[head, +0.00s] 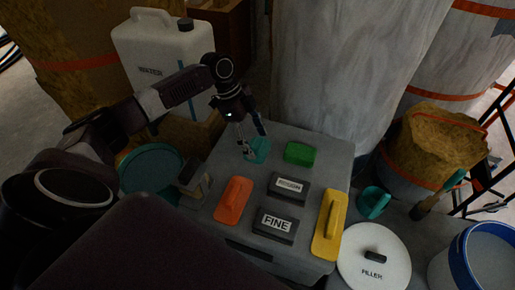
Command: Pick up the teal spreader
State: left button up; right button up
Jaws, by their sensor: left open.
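The teal spreader (261,152) lies near the far left corner of the grey case lid (225,168). My left gripper (253,143) is open and reaches down at the spreader from above. Its fingers hide part of the spreader. I cannot tell whether the fingers touch it. My right gripper is not in view.
A green block (300,153), an orange float (233,200), a yellow float (329,226), a "FINE" block (275,225) and another dark labelled block (289,188) share the lid. A white water can (150,45) stands behind; a filler tub (373,265) stands right.

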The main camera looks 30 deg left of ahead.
aim_at(255, 142)
pick_arm(q)
jog(key=c, duration=1.3)
jog(key=shift+o, duration=0.2)
jog(key=shift+r, duration=0.2)
notch_tip(255, 142, up, 10)
jog(key=p, duration=0.1)
jog(key=shift+p, duration=0.4)
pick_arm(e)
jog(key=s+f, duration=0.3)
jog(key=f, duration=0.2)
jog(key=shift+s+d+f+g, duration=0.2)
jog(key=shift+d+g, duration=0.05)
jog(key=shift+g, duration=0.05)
pick_arm(q)
jog(key=shift+f, duration=0.15)
jog(key=o, duration=0.4)
jog(key=shift+c, duration=1.3)
